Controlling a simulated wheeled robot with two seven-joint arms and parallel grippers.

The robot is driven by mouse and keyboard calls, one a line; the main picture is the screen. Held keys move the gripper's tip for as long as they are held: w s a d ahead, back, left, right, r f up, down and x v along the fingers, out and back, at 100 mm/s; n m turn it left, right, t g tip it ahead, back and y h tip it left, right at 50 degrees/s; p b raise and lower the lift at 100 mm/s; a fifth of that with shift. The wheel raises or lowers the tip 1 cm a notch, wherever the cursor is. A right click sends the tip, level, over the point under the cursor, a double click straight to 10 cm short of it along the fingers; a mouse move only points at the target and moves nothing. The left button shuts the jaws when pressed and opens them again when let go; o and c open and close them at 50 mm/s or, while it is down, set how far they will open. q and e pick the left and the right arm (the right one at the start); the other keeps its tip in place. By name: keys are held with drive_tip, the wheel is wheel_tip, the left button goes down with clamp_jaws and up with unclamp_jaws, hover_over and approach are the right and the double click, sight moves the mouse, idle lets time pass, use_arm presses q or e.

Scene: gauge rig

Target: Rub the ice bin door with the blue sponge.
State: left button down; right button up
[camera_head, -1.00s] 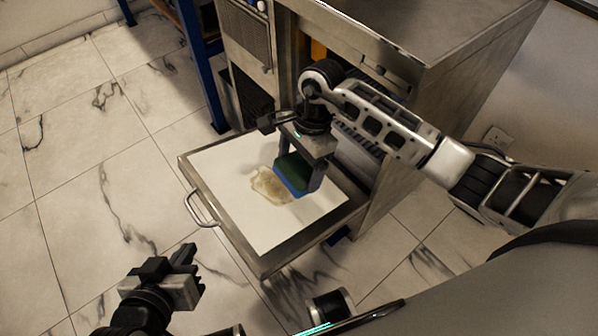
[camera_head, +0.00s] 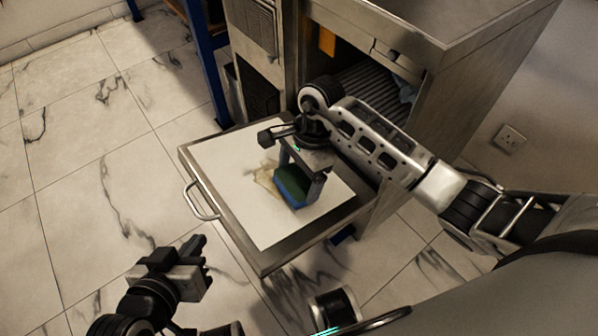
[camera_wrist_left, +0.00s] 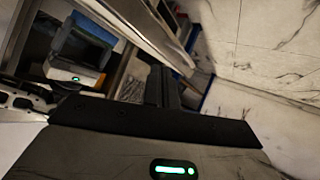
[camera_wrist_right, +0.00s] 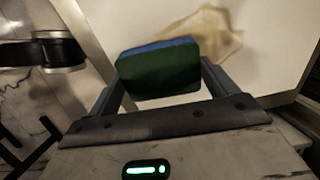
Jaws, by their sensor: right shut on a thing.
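The ice bin door (camera_head: 222,170) hangs open and lies roughly flat, with a white inner face, a metal rim and a bar handle (camera_head: 197,203). A brownish stain (camera_head: 266,177) marks the white face. My right gripper (camera_head: 300,182) is shut on the blue sponge (camera_head: 291,190), which has a dark green upper side. The sponge is over the white face beside the stain and partly covers it; I cannot tell if it presses on it. The right wrist view shows the sponge (camera_wrist_right: 160,70) between the fingers. My left gripper (camera_head: 196,262) is empty, fingers together, left of the door.
The steel ice machine (camera_head: 480,60) stands behind the door, its bin opening (camera_head: 375,90) above the hinge side. A blue-legged rack (camera_head: 207,75) is at its left. The marble-tiled floor (camera_head: 90,180) at left is clear. A wall socket (camera_head: 509,137) is at right.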

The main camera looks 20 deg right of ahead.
idle(0.5)
drive_tip(key=shift+a+f+b, duration=0.15)
drive_tip(key=shift+f+b, duration=0.4)
drive_tip(key=shift+f, duration=0.1)
